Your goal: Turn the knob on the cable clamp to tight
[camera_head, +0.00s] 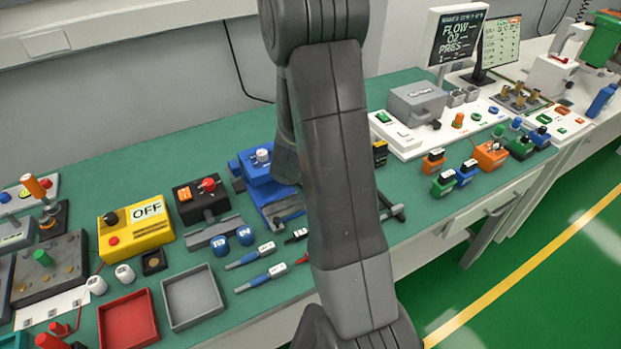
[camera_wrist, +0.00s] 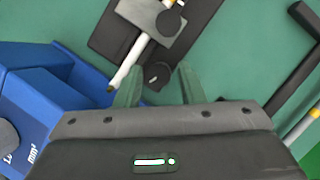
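In the wrist view, a grey clamp block (camera_wrist: 186,41) sits on a dark base plate (camera_wrist: 104,34). A white cable (camera_wrist: 128,63) runs slantwise past the block. A round black knob (camera_wrist: 157,75) with a small light mark lies just beyond my fingertips. Another round dark piece (camera_wrist: 168,22) sits on the block. My gripper (camera_wrist: 158,84) has its two green fingers apart, with the black knob between and just ahead of them. I cannot tell if either finger touches it. In the head view my arm hides the gripper and most of the clamp.
A blue device (camera_wrist: 55,95) stands close to the left of my gripper. A black bar (camera_wrist: 292,78) lies to the right, beside another cable. In the head view, a yellow OFF box (camera_head: 136,228), a red tray (camera_head: 128,318) and a grey tray (camera_head: 192,298) stand left on the green bench.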

